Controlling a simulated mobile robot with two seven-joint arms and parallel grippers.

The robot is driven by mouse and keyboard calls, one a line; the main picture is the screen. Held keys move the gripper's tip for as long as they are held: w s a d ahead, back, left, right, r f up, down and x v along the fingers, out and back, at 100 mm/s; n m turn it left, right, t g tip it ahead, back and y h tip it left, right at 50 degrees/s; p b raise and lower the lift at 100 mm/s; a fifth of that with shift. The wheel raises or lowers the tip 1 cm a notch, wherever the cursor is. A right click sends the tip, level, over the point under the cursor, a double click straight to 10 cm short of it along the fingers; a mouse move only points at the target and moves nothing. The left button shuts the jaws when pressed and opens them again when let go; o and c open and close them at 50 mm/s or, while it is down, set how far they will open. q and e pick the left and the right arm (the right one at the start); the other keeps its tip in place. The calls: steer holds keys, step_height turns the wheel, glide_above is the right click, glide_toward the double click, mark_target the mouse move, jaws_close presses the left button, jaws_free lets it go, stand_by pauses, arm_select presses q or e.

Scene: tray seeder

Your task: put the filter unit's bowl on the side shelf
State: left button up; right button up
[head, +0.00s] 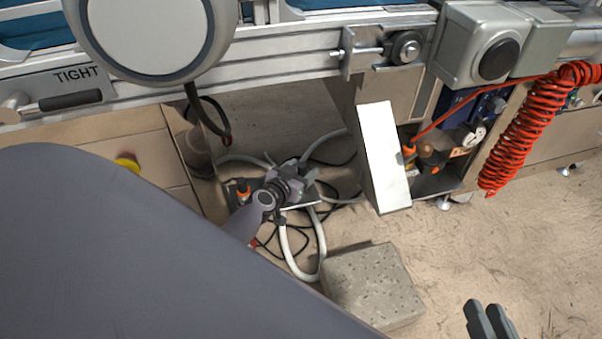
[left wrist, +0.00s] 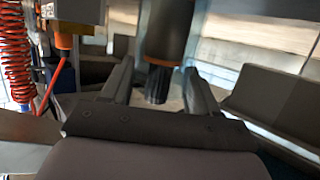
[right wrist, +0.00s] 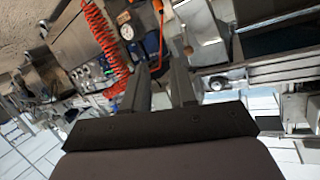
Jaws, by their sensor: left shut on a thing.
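The filter unit's bowl (left wrist: 168,32) is a dark grey cylinder with an orange ring and a black ribbed knob at its lower end. It sits between the fingers of my left gripper (left wrist: 160,72), which is shut on it. A pale flat panel (head: 384,155) beside the open bay may be the side shelf.
The open bay (head: 438,182) holds orange-collared fittings and a gauge. A red coiled hose (head: 520,135) hangs at its right. Cables and pale hoses (head: 290,255) lie on the floor near my left gripper. A grey block (head: 372,285) stands in front; floor at right is clear.

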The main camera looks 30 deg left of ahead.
arm_select(q)
steer(key=shift+f+b, duration=0.2)
steer(key=shift+b, duration=0.1)
steer(key=o, duration=1.1)
